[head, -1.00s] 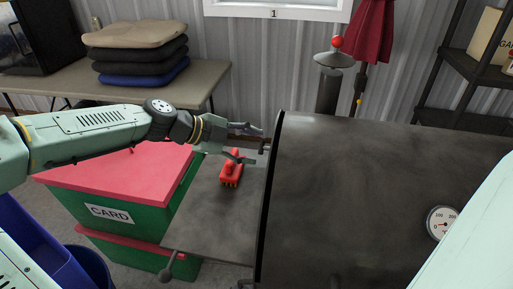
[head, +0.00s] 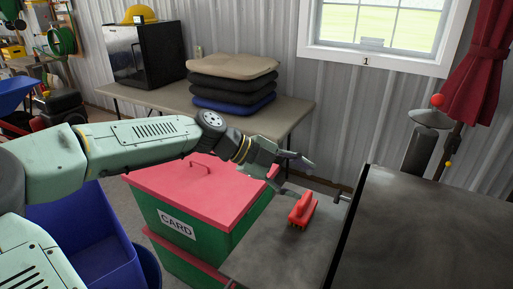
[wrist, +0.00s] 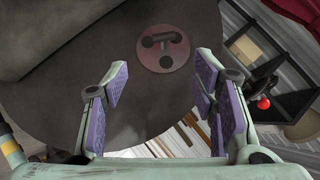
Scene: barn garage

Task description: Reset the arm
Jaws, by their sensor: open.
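My gripper (head: 292,175) is at the end of my outstretched arm in the head view, above and beside the grey side shelf of the grill. In the wrist view its two purple-padded fingers (wrist: 160,105) stand wide apart with nothing between them. A red brush (head: 302,210) lies on the side shelf (head: 270,245), just below and right of the gripper and apart from it. In the wrist view a dark rounded surface with a pinkish round disc (wrist: 163,48) lies beyond the fingers.
A green bin with a pink lid (head: 200,190), marked CARD, stands under my arm. The dark grill (head: 430,230) fills the right. A table with stacked cushions (head: 232,85) and a black box (head: 147,52) stands behind. A blue bin (head: 85,240) is at lower left.

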